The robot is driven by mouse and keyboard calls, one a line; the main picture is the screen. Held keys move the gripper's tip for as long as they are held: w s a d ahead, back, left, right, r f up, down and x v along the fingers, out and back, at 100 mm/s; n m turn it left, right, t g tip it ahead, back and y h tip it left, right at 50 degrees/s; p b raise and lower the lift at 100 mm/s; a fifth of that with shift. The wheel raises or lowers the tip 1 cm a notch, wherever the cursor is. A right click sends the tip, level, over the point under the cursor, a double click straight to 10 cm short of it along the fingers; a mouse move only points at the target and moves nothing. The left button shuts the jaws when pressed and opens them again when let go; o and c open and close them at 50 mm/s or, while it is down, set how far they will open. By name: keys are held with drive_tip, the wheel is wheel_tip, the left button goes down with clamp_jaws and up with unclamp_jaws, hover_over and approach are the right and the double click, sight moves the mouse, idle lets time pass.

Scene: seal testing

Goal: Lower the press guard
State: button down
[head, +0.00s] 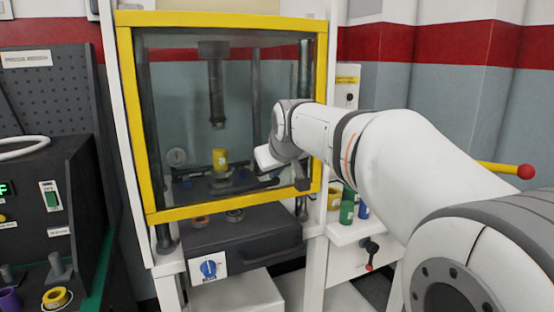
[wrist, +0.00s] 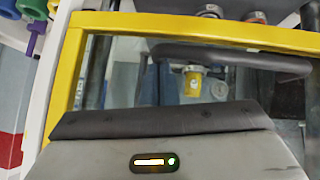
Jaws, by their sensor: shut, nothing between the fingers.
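The press guard (head: 231,212) is a clear panel in a yellow frame across the front of the press. Its bottom rail sits just above the dark drawer-like base, and it also shows in the wrist view (wrist: 190,27), where it appears inverted. A dark bar-shaped handle (wrist: 240,60) lies across the panel near that rail. My gripper (head: 266,158) is in front of the panel's lower right part, close to the handle. It is shut and empty; its dark front edge shows in the wrist view (wrist: 155,122). Contact with the guard cannot be told.
Behind the panel are the press ram (head: 215,95) and a yellow cylinder (head: 220,159). A dark console (head: 45,200) is at the left.

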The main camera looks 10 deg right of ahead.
wheel_tip(320, 180, down, 6)
drive_tip(key=b, duration=0.2)
drive_tip(key=shift+b, duration=0.4)
drive_tip(key=shift+f, duration=0.25)
